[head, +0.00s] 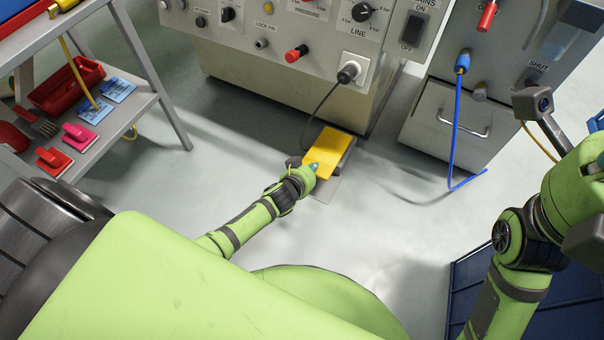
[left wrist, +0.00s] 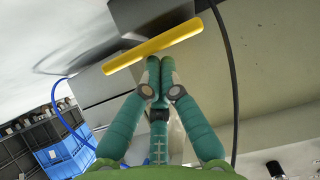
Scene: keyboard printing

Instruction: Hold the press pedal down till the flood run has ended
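The press pedal is a yellow plate (head: 335,148) on a grey base on the floor, below the press. A black cable runs from it up to a socket on the press panel. My left gripper (head: 312,168) reaches down to the pedal's near left edge. In the left wrist view its teal fingers (left wrist: 160,64) are together with nothing between them. Their tips meet the edge of the yellow plate (left wrist: 140,54); how hard they press cannot be told. My right gripper is at the right edge of the head view, mostly cut off.
The press (head: 290,78) with knobs and switches stands behind the pedal. A grey drawer cabinet (head: 445,120) with a hanging blue hose (head: 456,125) stands to its right. A shelf rack (head: 110,125) with a red tray and stamps is at left. Floor around the pedal is clear.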

